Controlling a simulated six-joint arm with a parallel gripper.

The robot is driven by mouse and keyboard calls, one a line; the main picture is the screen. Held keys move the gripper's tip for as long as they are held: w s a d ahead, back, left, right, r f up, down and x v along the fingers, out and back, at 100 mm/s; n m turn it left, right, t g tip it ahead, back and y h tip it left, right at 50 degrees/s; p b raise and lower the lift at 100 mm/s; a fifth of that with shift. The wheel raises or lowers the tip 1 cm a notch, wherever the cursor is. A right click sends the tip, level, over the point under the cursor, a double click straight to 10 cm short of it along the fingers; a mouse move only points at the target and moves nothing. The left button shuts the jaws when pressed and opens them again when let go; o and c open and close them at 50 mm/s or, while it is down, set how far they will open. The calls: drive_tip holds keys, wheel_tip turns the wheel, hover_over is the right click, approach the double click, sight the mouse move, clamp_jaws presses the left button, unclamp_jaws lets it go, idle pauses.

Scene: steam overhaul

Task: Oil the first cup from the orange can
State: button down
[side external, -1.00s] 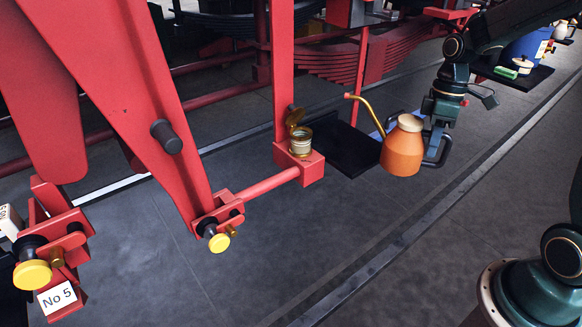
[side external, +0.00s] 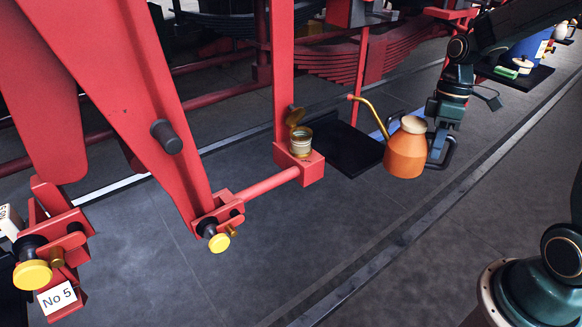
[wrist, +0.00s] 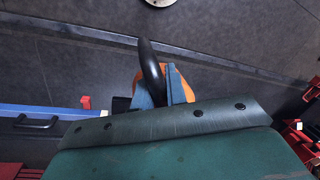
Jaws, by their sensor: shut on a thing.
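The orange can (side external: 405,150) has a cream lid and a long brass spout that points left and up. My gripper (side external: 440,145) is shut on its dark handle, and the can hangs upright in the air. In the wrist view the black handle (wrist: 150,68) stands between my fingers, with a little of the orange body behind it. The cup (side external: 300,140) is a small pale pot with its brass lid tipped open, on a red block at the end of a red rod. The spout tip is right of and above the cup, apart from it.
Red uprights and rods (side external: 268,184) stand around the cup. A black tray (side external: 345,148) lies on the floor behind. At the far right another dark tray (side external: 515,78) holds a green block and a white pot.

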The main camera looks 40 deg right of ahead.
wheel_tip(320, 180, up, 9)
drive_tip(key=shift+f, duration=0.1)
drive_tip(key=w+a+m, duration=0.1)
drive_tip(key=w, duration=0.1)
drive_tip(key=w+a+m, duration=0.1)
drive_tip(key=w, duration=0.1)
drive_tip(key=w+a+m, duration=0.1)
drive_tip(key=w, duration=0.1)
drive_tip(key=shift+w+a+f+m, duration=0.15)
drive_tip(key=shift+a+m, duration=0.2)
drive_tip(key=shift+m, duration=0.05)
drive_tip(key=w+a+m+t, duration=0.1)
drive_tip(key=w+a+m, duration=0.4)
drive_tip(key=a, duration=0.6)
drive_tip(key=w+a+m+t, duration=0.1)
drive_tip(key=w+a+m, duration=0.45)
drive_tip(key=a, duration=0.45)
drive_tip(key=w+a+m+t, duration=0.1)
drive_tip(key=w+a+m, duration=0.4)
drive_tip(key=a, duration=0.6)
drive_tip(key=shift+m, duration=0.35)
drive_tip(key=f, duration=0.2)
drive_tip(key=s+f, duration=0.1)
drive_tip(key=f, duration=0.2)
drive_tip(key=shift+d+f, duration=0.1)
drive_tip(key=shift+d, duration=0.1)
drive_tip(key=shift+f+y, duration=0.2)
drive_tip(key=shift+y, duration=0.1)
